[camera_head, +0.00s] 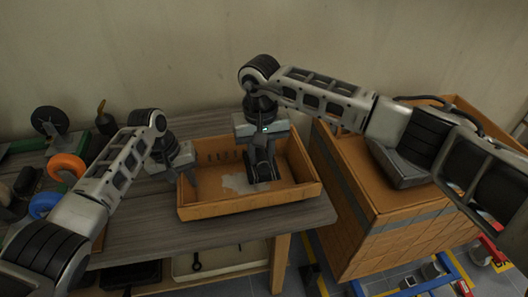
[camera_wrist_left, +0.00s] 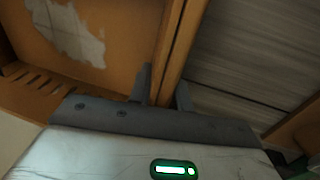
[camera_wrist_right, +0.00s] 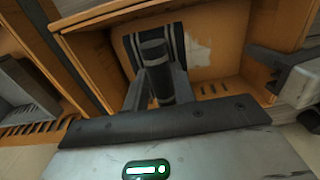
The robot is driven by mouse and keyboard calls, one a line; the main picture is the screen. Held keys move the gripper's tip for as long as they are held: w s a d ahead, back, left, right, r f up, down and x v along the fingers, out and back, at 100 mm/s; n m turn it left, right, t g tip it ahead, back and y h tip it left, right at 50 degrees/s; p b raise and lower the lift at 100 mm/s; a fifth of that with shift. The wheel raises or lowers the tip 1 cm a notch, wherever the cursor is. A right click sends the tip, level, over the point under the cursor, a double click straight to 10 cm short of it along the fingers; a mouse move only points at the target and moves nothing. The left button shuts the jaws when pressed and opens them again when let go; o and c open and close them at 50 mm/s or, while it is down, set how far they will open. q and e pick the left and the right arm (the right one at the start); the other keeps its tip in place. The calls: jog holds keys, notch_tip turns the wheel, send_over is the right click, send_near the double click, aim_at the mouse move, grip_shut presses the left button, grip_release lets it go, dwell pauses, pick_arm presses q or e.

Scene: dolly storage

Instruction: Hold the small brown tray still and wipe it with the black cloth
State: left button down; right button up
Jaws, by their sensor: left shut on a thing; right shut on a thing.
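The small brown tray (camera_head: 250,208) stands on the grey table, with a pale grey patch (camera_head: 236,182) on its floor. My left gripper (camera_head: 182,178) is shut on the tray's left wall, which runs between its fingers in the left wrist view (camera_wrist_left: 162,90). My right gripper (camera_head: 262,172) is inside the tray, shut on the black cloth (camera_wrist_right: 156,62). In the right wrist view the cloth is a dark striped bundle against the tray floor, beside the pale patch (camera_wrist_right: 197,52). In the head view the gripper largely hides the cloth.
A large wooden crate (camera_head: 365,215) stands right of the table, under my right arm. An orange wheel (camera_head: 66,166), a blue ring (camera_head: 43,205) and a dark caster (camera_head: 48,119) lie on the table's left. Bare tabletop (camera_head: 210,232) lies in front of the tray.

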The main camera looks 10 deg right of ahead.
notch_tip(320, 180, down, 7)
jog(key=shift+s+r, duration=0.1)
jog(key=w, duration=0.3)
jog(key=shift+w, duration=0.85)
dwell(1.1)
jog(key=o, duration=0.4)
jog(key=c, duration=0.4)
